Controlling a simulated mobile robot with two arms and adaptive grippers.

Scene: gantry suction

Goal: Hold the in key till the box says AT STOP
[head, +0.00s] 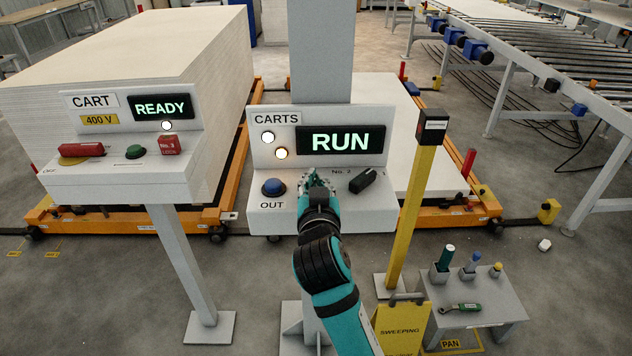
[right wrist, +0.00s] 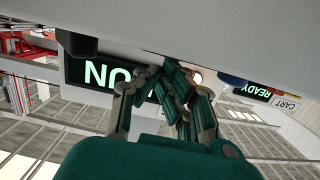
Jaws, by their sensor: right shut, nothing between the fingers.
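The CARTS box (head: 262,210) stands on a grey post in the middle of the head view. Its display (head: 341,141) reads RUN in green. Two round lamps beside the display are lit. A blue key (head: 273,187) marked OUT is on the left of its sloping panel. My right gripper (head: 318,180) is shut, its fingertips at the panel just right of the OUT key. It hides whatever key is under it; I see no IN label. In the right wrist view the shut fingers (right wrist: 167,85) reach the panel, with the display partly behind them. My left gripper is not in view.
A black selector switch (head: 362,180) is right of my gripper. The CART box (head: 118,182), reading READY, stands at the left. A yellow post (head: 413,210), a sweeping sign (head: 399,325) and a small tool table (head: 486,300) stand at the right. Stacked boards (head: 130,65) are behind.

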